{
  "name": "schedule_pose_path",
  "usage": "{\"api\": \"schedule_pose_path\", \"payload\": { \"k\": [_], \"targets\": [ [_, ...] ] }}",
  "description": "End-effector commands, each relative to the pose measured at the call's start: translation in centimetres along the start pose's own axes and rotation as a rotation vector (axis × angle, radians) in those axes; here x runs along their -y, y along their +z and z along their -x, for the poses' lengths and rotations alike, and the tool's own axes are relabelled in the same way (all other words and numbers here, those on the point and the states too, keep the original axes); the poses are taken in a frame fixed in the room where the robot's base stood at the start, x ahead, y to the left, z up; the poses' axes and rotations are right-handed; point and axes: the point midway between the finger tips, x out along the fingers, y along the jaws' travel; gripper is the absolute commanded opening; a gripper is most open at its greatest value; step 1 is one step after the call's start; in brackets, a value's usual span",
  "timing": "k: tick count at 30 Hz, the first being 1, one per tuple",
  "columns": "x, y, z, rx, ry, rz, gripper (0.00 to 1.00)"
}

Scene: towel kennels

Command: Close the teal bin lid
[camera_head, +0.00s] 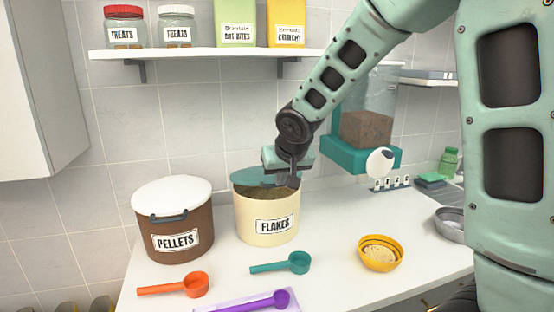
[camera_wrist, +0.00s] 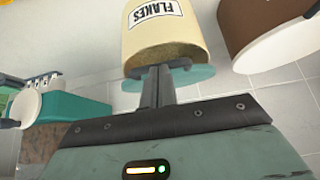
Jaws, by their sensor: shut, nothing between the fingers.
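The cream FLAKES bin (camera_head: 262,222) stands on the white counter, and its teal lid (camera_head: 252,177) is raised at the back of the rim. The bin mouth is open and shows brownish flakes inside. My gripper (camera_head: 288,183) is shut and empty, over the back right of the bin mouth near the lid. In the wrist view the shut fingers (camera_wrist: 158,72) overlap the bin's rim, with the cream bin (camera_wrist: 165,35) above and the teal lid (camera_wrist: 192,78) behind them. I cannot tell whether the fingers touch the lid.
A brown PELLETS bin (camera_head: 172,232) with a white lid stands close on the left. Orange (camera_head: 190,285), teal (camera_head: 292,263) and purple (camera_head: 265,301) scoops lie in front. A yellow bowl (camera_head: 379,258) is to the right. A teal-based dispenser (camera_head: 345,157) hangs behind; a shelf (camera_head: 200,53) is above.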

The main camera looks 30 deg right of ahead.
Motion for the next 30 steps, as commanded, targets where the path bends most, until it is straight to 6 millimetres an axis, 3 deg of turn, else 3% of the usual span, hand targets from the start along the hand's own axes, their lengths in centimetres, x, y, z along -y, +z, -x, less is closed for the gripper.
{"api": "schedule_pose_path", "payload": {
  "k": [1, 12, 30],
  "targets": [
    [0.0, 0.9, -1.0, -0.001, 0.0, 0.0, 0.0],
    [0.0, 3.6, -3.4, 0.0, 0.001, 0.0, 0.0],
    [-0.1, 4.5, -4.2, 0.003, 0.001, 0.001, 0.0]
  ]
}}
